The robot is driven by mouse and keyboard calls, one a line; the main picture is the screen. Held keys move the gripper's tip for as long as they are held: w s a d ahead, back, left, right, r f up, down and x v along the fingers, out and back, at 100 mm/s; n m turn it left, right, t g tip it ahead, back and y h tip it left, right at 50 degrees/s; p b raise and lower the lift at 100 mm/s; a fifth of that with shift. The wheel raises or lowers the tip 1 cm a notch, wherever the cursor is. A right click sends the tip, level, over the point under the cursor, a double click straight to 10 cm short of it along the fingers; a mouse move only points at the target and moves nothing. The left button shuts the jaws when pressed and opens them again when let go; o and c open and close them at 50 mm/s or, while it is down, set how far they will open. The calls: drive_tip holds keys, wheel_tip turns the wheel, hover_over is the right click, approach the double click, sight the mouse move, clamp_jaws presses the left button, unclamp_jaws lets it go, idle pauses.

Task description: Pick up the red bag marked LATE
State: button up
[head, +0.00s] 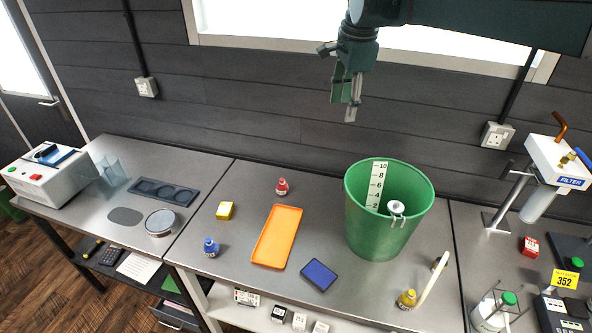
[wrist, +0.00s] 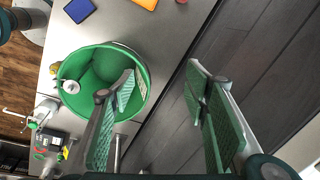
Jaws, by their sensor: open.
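A small red packet (head: 529,247) with white marks lies on the right bench, below the filter unit. It is the likeliest red bag, but its lettering is too small for me to read as LATE. My gripper (head: 351,110) hangs high in front of the back wall, above the bench and well up and to the left of the packet. In the wrist view my gripper (wrist: 160,85) is open, with its two green-padded fingers wide apart and nothing between them. I cannot make out the packet surely in the wrist view.
The filter unit (head: 562,165) rises behind the packet. A yellow 352 sign (head: 565,279) and a green-capped vessel (head: 508,298) are near it. An orange tray (head: 277,236) and a red bottle (head: 282,187) lie left.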

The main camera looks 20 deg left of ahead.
drive_tip(key=w+a+f+m+g, duration=0.1)
drive_tip(key=w+a+f+m, duration=0.15)
drive_tip(key=a, duration=0.35)
drive_tip(key=w+a+f+m, duration=0.1)
drive_tip(key=w+a+f, duration=0.15)
drive_tip(key=a, duration=0.35)
drive_tip(key=m+g, duration=0.1)
drive_tip(key=m, duration=0.1)
hover_over(282, 186)
drive_tip(key=w, duration=0.1)
wheel_tip(282, 186, down, 6)
drive_tip(key=shift+h, duration=0.4)
wheel_tip(282, 186, down, 26)
drive_tip(key=shift+w+f, duration=0.15)
drive_tip(key=shift+f, duration=0.3)
drive_tip(key=shift+f, duration=1.25)
drive_tip(key=shift+a+f, duration=0.1)
drive_tip(key=shift+f, duration=0.05)
drive_tip(key=shift+w+a+f, duration=0.1)
drive_tip(key=shift+f, duration=1.15)
drive_tip(key=shift+w+a+f, duration=0.1)
drive_tip(key=shift+f, duration=1.1)
